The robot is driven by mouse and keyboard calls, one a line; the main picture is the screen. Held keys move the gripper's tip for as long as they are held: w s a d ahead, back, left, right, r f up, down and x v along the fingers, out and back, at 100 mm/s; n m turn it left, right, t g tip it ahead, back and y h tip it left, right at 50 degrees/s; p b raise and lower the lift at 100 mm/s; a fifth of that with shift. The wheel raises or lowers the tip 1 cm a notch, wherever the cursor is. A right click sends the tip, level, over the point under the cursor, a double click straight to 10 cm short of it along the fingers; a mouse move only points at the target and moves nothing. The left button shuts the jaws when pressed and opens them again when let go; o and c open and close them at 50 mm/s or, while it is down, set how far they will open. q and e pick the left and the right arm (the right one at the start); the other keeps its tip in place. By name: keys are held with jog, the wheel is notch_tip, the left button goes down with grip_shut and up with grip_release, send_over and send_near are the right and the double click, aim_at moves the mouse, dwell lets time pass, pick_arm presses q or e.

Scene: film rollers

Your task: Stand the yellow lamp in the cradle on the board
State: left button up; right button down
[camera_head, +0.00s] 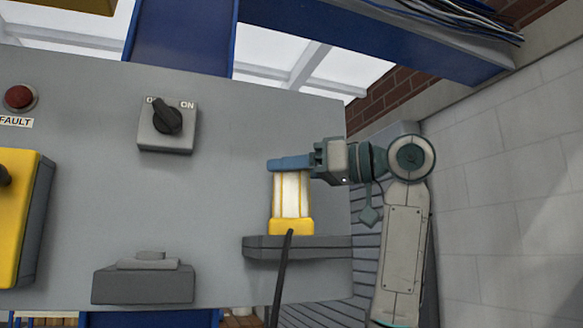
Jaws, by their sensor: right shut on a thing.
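The yellow lamp (291,197) has a pale glowing middle, yellow bars and a yellow base. It is upright, with its base at the top of a dark grey ledge (325,249) on the grey board (230,200). I cannot tell whether the base rests fully on it. My right gripper (289,163), with blue fingers, reaches in from the right and is shut on the lamp's top. A low dark grey block (143,285) with a raised top sits lower left on the board. Which of the two is the cradle is unclear. My left gripper is out of view.
A thin dark rod or cable (282,280) runs down in front of the ledge. A rotary ON switch (166,128), a red FAULT button (19,97) and a yellow box (18,215) are on the board. A pale block wall (500,190) stands right.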

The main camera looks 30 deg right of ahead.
jog(key=shift+w+d+f, duration=0.1)
jog(key=shift+d+f, duration=0.1)
jog(key=shift+f, duration=0.25)
jog(key=shift+a, duration=0.15)
jog(key=c, duration=1.1)
grip_release()
jog(key=shift+f, duration=0.15)
jog(key=o, duration=0.4)
jog(key=shift+o, duration=0.4)
